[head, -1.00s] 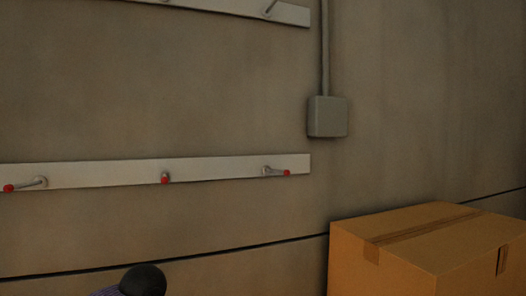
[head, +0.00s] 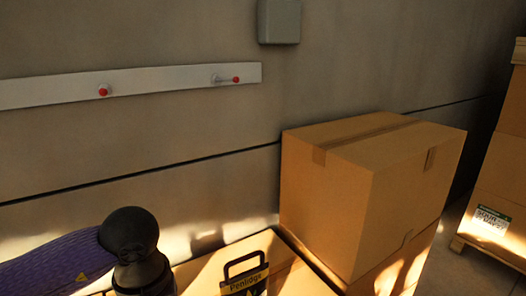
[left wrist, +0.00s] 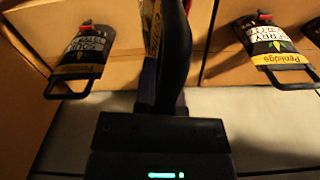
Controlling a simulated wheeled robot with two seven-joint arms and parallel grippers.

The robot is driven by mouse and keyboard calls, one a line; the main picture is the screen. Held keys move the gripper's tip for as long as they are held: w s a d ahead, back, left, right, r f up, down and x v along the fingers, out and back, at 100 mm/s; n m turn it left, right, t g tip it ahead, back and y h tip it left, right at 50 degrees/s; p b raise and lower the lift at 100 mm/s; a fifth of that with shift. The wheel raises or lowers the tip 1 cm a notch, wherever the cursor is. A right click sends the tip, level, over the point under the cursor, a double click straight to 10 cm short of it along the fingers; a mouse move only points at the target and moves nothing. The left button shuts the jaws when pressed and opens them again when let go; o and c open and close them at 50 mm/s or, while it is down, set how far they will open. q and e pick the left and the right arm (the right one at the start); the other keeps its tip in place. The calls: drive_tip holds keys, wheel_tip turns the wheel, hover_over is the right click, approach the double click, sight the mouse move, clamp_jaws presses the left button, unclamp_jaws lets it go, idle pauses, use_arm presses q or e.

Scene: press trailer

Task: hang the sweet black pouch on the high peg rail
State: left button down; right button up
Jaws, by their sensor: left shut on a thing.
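My left gripper (left wrist: 165,100) shows in the left wrist view, shut on a dark pouch (left wrist: 153,30) seen almost edge-on with yellow print along its side. Its wording is not readable, so I cannot tell whether it is the sweet one. In the head view only my left wrist shows at the lower left; the fingers are out of frame. The peg rail (head: 160,78) is a pale strip on the wall with red-tipped pegs, and the pegs in view are bare. The higher rail is out of frame. My right gripper is not in view.
A black pouch (head: 246,284) with a handle and Penlidge label stands by cardboard. Two labelled pouches, left (left wrist: 85,48) and right (left wrist: 275,48), flank the held one. A large closed box (head: 370,180) stands right of the rail. A grey wall box (head: 279,20) is above.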

use_arm(q)
drive_tip(key=s+m, duration=0.1)
drive_tip(key=m, duration=0.1)
drive_tip(key=d+m, duration=0.1)
drive_tip(key=m, duration=0.1)
drive_tip(key=shift+s+d, duration=0.1)
drive_tip(key=shift+s, duration=0.3)
drive_tip(key=shift+w, duration=0.1)
drive_tip(key=shift+w+a+n, duration=0.25)
drive_tip(key=shift+w+n, duration=0.05)
drive_tip(key=shift+n, duration=0.5)
drive_tip(key=n, duration=0.1)
drive_tip(key=w+n, duration=0.1)
drive_tip(key=shift+w+a+n, duration=0.1)
drive_tip(key=shift+a+n, duration=0.2)
drive_tip(key=shift+a, duration=0.1)
drive_tip(key=w+a+n, duration=0.6)
drive_tip(key=a+n, duration=0.2)
drive_tip(key=n, duration=1.3)
drive_tip(key=shift+w+a+r, duration=0.2)
drive_tip(key=shift+w+a, duration=0.15)
